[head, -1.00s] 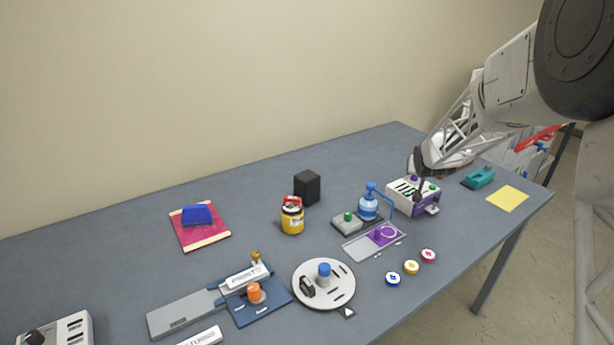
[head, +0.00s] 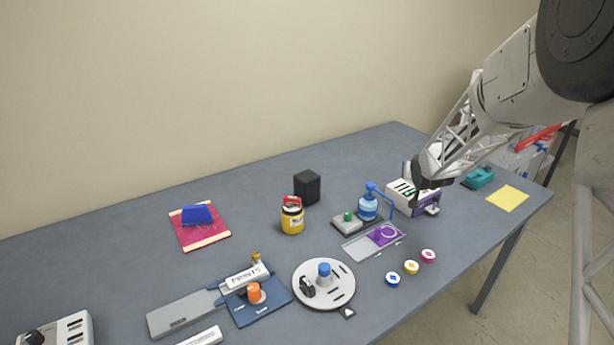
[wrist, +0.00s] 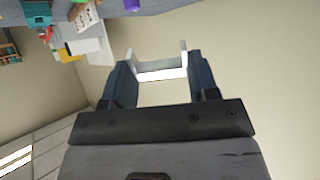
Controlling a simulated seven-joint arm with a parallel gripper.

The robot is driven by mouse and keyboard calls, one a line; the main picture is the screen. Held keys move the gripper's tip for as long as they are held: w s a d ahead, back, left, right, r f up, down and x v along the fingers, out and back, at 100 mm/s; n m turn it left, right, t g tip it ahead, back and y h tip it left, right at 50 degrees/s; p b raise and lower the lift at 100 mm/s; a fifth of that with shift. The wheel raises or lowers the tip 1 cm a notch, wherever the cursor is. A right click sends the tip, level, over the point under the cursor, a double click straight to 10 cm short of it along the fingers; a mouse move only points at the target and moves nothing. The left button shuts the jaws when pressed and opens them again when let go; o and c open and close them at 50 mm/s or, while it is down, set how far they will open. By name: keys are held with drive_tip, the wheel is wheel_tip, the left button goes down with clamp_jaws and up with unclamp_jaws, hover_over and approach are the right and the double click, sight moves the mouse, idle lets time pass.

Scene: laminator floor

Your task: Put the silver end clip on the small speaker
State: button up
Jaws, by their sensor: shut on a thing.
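My gripper (wrist: 158,78) is shut on the silver end clip (wrist: 162,74), a pale U-shaped piece held across both fingertips in the wrist view. Its two prongs point away from my gripper. In the head view my gripper (head: 413,173) is above the white and purple box at the right of the table; the clip is too small there to make out clearly. The small speaker (head: 307,188) is a black upright block at the back middle of the table, well to the left of my gripper and apart from it.
A yellow jar (head: 292,217) stands just in front of the speaker. A round grey plate (head: 324,300) is in front. Table space behind the bottle is clear.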

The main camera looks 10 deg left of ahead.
drive_tip(key=s+a+n+y, duration=0.4)
drive_tip(key=s+a, duration=0.3)
drive_tip(key=a, duration=0.7)
drive_tip(key=s+a+n+t+y, duration=0.1)
drive_tip(key=s+a+n+y, duration=0.2)
drive_tip(key=s+a+y, duration=0.4)
drive_tip(key=a, duration=0.6)
drive_tip(key=shift+s+a+r+n+y, duration=0.3)
drive_tip(key=shift+a+n, duration=0.05)
drive_tip(key=shift+n, duration=0.05)
hover_over(310, 177)
drive_tip(key=shift+f, duration=0.8)
drive_tip(key=shift+f, duration=1.75)
drive_tip(key=shift+f, duration=0.15)
